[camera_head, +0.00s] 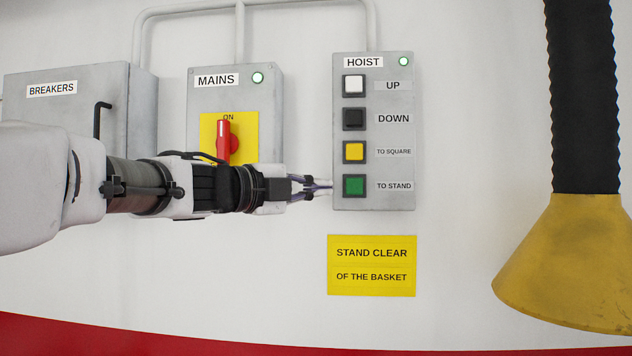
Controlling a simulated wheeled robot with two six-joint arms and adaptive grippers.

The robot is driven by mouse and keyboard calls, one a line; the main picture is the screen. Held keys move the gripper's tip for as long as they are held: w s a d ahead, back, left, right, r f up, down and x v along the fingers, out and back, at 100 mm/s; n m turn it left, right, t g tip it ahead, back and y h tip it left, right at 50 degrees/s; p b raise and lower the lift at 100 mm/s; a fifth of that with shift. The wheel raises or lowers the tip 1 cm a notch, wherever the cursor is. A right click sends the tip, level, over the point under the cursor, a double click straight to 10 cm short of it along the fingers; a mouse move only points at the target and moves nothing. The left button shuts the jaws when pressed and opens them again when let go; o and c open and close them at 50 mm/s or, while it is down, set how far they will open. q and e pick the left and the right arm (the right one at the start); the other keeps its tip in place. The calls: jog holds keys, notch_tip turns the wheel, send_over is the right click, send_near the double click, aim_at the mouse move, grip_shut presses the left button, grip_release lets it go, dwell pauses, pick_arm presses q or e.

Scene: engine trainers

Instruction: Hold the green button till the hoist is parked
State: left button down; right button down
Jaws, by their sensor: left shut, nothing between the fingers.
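The grey HOIST box (373,140) is on the wall right of centre in the head view. Its green button (355,186) is the lowest, labelled TO STAND (394,186). Above it are a yellow button (354,152) labelled TO SQUARE, a black one labelled DOWN and a white one labelled UP. My left gripper (328,187) comes in from the left, shut and empty. Its fingertips are by the left edge of the box, level with the green button. I cannot tell whether they touch the box; the button face shows uncovered. The hoist itself and my right gripper are not in view.
The MAINS box (269,115) with a red switch (224,140) is behind my left arm. A BREAKERS box (90,110) stands far left. A yellow hood (570,260) on a black hose hangs at right. A yellow warning sign (372,265) is below the HOIST box.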

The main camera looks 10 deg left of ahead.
aim_at(360, 186)
pick_arm(q)
jog(key=w+d+p, duration=0.1)
jog(key=w+p, duration=0.1)
jog(key=w+d+p, duration=0.1)
jog(key=w+d, duration=0.1)
jog(key=w, duration=0.1)
jog(key=w+d+p, duration=0.2)
jog(key=w, duration=0.1)
jog(key=shift+w+r+p, duration=0.2)
jog(key=shift+w+p, duration=0.05)
jog(key=shift+p, duration=0.1)
jog(key=shift+w+f, duration=0.1)
jog(key=shift+w, duration=0.2)
jog(key=shift+w+a+f, duration=0.1)
jog(key=shift+a+f, duration=0.1)
